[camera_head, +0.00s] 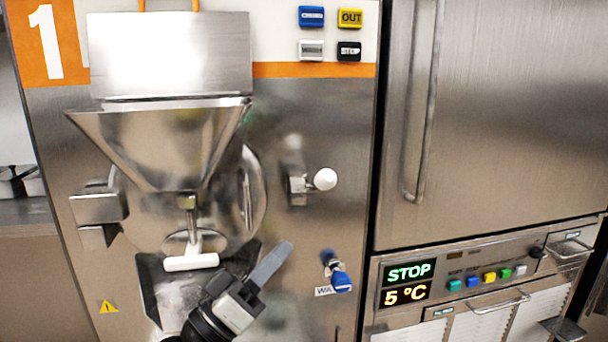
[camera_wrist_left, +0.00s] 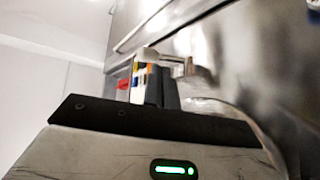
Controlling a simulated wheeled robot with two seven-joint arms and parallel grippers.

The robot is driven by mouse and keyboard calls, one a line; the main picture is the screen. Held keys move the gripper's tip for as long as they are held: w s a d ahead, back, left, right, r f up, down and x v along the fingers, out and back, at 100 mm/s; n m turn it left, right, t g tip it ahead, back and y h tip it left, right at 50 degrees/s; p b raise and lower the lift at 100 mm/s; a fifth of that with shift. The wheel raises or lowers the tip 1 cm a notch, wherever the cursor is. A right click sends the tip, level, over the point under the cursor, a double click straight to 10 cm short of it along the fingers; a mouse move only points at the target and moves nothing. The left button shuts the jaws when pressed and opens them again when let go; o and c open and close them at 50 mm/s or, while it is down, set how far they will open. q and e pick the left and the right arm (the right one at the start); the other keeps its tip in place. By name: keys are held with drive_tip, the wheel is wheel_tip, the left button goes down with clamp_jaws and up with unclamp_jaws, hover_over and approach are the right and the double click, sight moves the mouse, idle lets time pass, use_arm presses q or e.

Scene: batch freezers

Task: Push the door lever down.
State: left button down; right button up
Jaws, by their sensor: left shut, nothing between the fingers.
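The door lever (camera_head: 298,186) is a metal latch with a white ball knob (camera_head: 325,179). It sits at the right of the round steel door (camera_head: 255,192) on the freezer front. My left gripper (camera_head: 282,250) comes up from the bottom, shut and empty, with its fingers pointing up and right. In the head view its tips are below the lever and apart from it in the picture. In the left wrist view the closed fingers (camera_wrist_left: 160,86) point toward a metal fitting (camera_wrist_left: 178,64) that looks like the lever. Contact cannot be told. My right gripper is out of view.
A steel hopper (camera_head: 165,140) and a white-handled spout (camera_head: 191,262) are left of the gripper. A blue knob (camera_head: 341,281) sits at its right. A cabinet with a long vertical handle (camera_head: 420,120) stands further right. The panel around the lever is clear.

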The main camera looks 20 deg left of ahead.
use_arm(q)
drive_tip(key=shift+n+t, duration=0.6)
drive_tip(key=shift+t, duration=0.1)
drive_tip(key=r, duration=0.1)
drive_tip(key=a+r, duration=0.1)
drive_tip(key=r, duration=0.1)
drive_tip(key=a+r, duration=0.1)
drive_tip(key=shift+w+r, duration=0.2)
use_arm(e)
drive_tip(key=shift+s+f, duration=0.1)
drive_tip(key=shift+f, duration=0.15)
use_arm(q)
drive_tip(key=shift+r, duration=0.1)
drive_tip(key=p+x, duration=0.3)
drive_tip(key=x, duration=0.6)
drive_tip(key=shift+w+r, duration=0.2)
drive_tip(key=shift+w, duration=0.1)
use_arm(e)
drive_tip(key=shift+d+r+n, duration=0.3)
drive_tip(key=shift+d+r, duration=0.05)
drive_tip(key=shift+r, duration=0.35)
use_arm(q)
drive_tip(key=shift+d, duration=0.15)
